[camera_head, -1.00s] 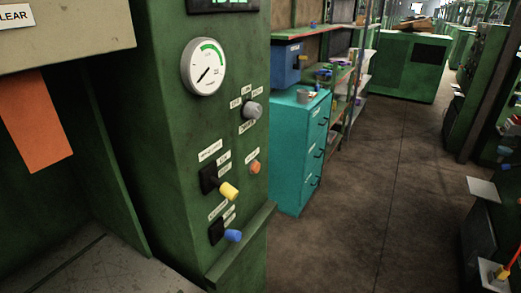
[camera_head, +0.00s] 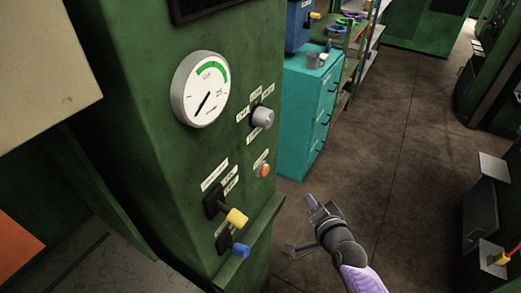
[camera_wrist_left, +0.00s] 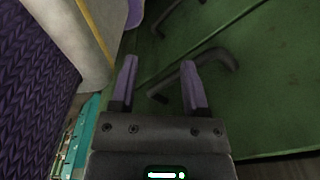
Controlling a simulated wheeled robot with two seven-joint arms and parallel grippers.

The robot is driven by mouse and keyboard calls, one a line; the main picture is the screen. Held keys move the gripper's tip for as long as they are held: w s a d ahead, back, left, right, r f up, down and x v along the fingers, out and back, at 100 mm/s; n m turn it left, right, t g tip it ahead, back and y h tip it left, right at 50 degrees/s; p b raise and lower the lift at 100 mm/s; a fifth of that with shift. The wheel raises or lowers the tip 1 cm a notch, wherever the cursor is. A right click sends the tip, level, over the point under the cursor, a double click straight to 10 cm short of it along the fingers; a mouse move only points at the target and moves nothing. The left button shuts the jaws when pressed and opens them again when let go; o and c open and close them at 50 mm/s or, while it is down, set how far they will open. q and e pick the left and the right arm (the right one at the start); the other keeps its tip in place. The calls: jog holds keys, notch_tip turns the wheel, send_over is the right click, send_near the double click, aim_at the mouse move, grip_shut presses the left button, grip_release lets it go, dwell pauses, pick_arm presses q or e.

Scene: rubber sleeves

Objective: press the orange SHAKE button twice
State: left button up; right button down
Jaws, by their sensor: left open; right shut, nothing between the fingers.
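The small round orange button (camera_head: 264,170) is on the green machine's panel (camera_head: 160,150), below the grey knob and under a small white label too small to read. My right gripper (camera_head: 311,200) is shut and empty, to the right of the panel and lower than the button, clearly apart from it in the picture. Its purple-sleeved arm comes in from the bottom right. My left gripper (camera_wrist_left: 158,85) shows only in the left wrist view, open, with its two purple-grey fingers apart before a green surface with dark handles.
A yellow-tipped lever (camera_head: 236,218) and a blue-tipped lever (camera_head: 240,250) stick out below the button. A grey knob (camera_head: 263,117) and a round gauge (camera_head: 201,89) are above. A teal cabinet (camera_head: 303,115) stands behind. The brown floor (camera_head: 400,150) at right is open.

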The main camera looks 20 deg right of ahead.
aim_at(264, 170)
jog(key=w+a+r, duration=0.1)
jog(key=w+a, duration=0.4)
jog(key=w, duration=0.2)
jog(key=shift+w+a+r+b, duration=0.3)
jog(key=shift+w, duration=0.1)
dwell(0.3)
dwell(1.3)
dwell(0.6)
jog(key=shift+w+a, duration=0.3)
dwell(0.3)
